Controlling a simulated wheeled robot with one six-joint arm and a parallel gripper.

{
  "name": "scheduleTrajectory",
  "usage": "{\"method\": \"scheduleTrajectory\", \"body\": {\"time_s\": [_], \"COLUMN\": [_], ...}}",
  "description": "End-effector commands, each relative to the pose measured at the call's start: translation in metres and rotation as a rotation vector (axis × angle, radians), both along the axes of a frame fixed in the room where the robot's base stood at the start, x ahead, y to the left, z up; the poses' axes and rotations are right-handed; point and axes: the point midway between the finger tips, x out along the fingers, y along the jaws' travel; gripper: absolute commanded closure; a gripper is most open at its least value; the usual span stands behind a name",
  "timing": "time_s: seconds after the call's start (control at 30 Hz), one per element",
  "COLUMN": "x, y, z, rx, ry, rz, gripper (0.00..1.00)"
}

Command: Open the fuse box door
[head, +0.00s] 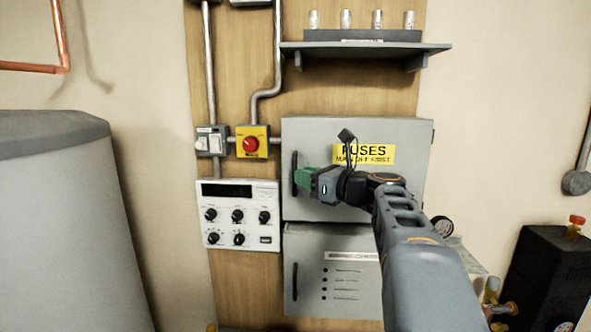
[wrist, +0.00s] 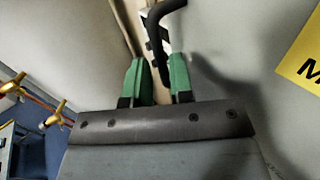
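The fuse box (head: 400,145) is a grey cabinet on the wooden board, with a yellow FUSES label (head: 364,154) on its door. The door looks shut. Its black upright handle (head: 294,174) is on the door's left side. My gripper (head: 301,177), with green fingers, is at the handle. In the wrist view the fingers (wrist: 159,75) stand apart, and the black handle (wrist: 157,28) reaches down into the gap between their tips. I cannot tell whether a finger touches it. My arm hides the door's lower right part.
A yellow switch plate with a red knob (head: 251,143) and a white control panel (head: 237,215) are left of the box. A shelf (head: 365,48) with metal cylinders is above. A second grey cabinet (head: 310,270) is below. A grey tank (head: 65,220) stands left.

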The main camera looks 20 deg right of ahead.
Motion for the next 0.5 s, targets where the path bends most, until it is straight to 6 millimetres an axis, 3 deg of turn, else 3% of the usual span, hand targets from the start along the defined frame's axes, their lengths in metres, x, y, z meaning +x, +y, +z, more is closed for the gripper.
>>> {"method": "scheduleTrajectory", "body": {"time_s": [0.2,0.5], "x": [0.023,0.032], "y": [0.012,0.017], "z": [0.001,0.0], "rx": [-0.001,-0.001], "ry": [0.0,0.0], "rz": [0.002,0.0], "gripper": [0.79,0.79]}}
